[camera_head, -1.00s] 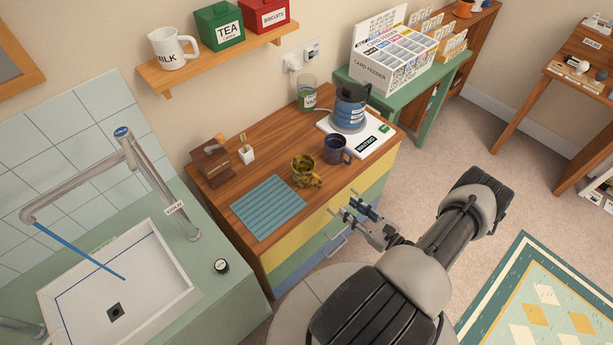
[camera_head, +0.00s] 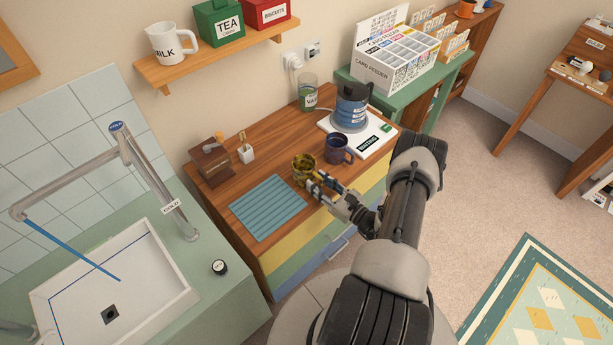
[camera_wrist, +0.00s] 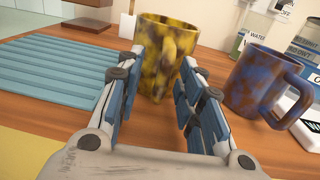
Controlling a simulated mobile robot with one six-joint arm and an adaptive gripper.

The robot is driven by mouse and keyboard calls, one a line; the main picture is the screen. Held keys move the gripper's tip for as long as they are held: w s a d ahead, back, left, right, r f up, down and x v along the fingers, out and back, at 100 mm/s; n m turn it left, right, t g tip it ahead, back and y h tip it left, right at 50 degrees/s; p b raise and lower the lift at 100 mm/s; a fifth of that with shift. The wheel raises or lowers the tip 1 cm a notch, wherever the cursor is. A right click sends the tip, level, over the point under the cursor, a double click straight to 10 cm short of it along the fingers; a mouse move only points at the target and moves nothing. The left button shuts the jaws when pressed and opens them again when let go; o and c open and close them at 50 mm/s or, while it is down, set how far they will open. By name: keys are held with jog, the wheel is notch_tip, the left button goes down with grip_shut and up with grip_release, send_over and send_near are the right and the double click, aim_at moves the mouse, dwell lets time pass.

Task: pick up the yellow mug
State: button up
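The yellow mug (camera_head: 302,168), mottled with dark brown, stands upright on the wooden counter. In the wrist view the yellow mug (camera_wrist: 163,55) is straight ahead, with its handle turned toward me. My gripper (camera_head: 322,184) is low at the counter's front edge, right at the mug. In the wrist view my gripper (camera_wrist: 152,95) is open, with one finger on each side of the handle. Whether the fingers touch the mug cannot be told.
A blue and brown mug (camera_head: 338,148) stands close to the right, also in the wrist view (camera_wrist: 258,82). A blue ribbed mat (camera_head: 268,207) lies left. Behind are a white scale (camera_head: 372,139) with a blue kettle (camera_head: 350,108) and a glass jar (camera_head: 307,92).

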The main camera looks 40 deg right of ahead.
jog(key=shift+c, duration=0.4)
grip_shut()
dwell(0.4)
